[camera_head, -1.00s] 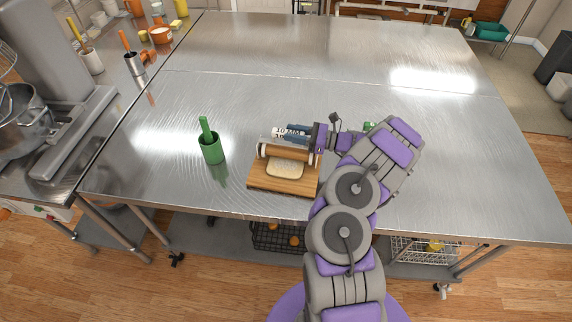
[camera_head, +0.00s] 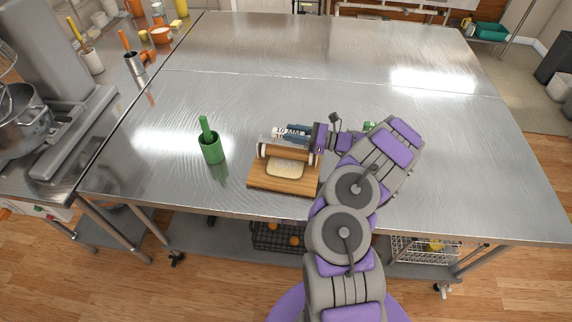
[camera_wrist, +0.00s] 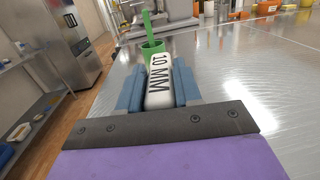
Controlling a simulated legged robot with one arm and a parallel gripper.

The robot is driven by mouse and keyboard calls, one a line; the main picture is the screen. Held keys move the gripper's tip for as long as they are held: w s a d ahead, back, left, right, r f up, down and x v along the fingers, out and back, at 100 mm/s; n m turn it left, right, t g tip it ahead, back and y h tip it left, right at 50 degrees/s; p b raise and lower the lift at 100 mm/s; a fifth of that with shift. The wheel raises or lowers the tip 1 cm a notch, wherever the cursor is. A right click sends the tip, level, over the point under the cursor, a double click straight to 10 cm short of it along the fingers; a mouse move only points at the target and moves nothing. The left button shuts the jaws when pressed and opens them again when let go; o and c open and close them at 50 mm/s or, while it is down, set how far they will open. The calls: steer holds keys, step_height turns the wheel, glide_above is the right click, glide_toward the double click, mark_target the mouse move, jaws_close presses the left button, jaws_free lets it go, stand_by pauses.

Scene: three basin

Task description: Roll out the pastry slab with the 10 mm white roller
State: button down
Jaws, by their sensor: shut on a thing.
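The pastry slab (camera_head: 285,169) is a pale, flat, rounded piece on a wooden board (camera_head: 262,184) near the table's front edge. The roller (camera_head: 287,153) has a wooden barrel with white ends and lies crosswise over the slab's far part. My gripper (camera_head: 288,133) is just beyond the barrel, reaching in from the right. In the wrist view, my gripper (camera_wrist: 158,88) has its blue fingers shut on the roller's white block (camera_wrist: 159,82), marked "10 MM". The barrel, slab and board are out of the wrist view. Whether the barrel presses on the slab is hard to tell.
A green cup (camera_head: 211,148) with a green tool in it stands left of the board. A small green thing (camera_head: 369,126) shows partly behind my arm. The steel table (camera_head: 330,85) is clear beyond. A stand mixer (camera_head: 50,100) is at far left.

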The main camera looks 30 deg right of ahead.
steer(key=s+a, duration=0.1)
steer(key=s+a+p, duration=0.1)
steer(key=s, duration=0.1)
steer(key=shift+s+a+r+p, duration=0.1)
steer(key=shift+s+a+p, duration=0.1)
steer(key=shift+a+p, duration=0.15)
stand_by(0.4)
steer(key=shift+a, duration=0.1)
stand_by(0.9)
